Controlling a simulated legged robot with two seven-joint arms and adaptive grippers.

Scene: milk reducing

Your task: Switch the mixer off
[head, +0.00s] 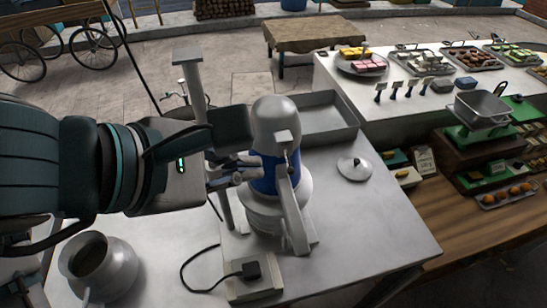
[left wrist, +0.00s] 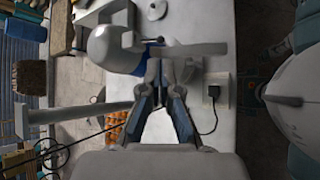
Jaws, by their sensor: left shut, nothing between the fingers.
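The mixer (head: 275,125) stands upright on the metal table, with a rounded silver head, a blue band and a silver bowl-like lower part. In the left wrist view its silver head (left wrist: 108,48) lies just beyond my fingers. My left gripper (head: 240,178) is shut and empty at the left side of the mixer, close to the blue band. It also shows in the left wrist view (left wrist: 170,68) with its fingertips together near the mixer. Whether they touch it I cannot tell. No switch can be made out clearly. My right gripper is not in view.
A socket block (head: 252,278) with a black plug and cord sits in front of the mixer. A grey metal jug (head: 112,268) stands at the front left. A rectangular tray (head: 322,112) lies behind the mixer, and a lid (head: 355,169) lies to the right. The table's front right is clear.

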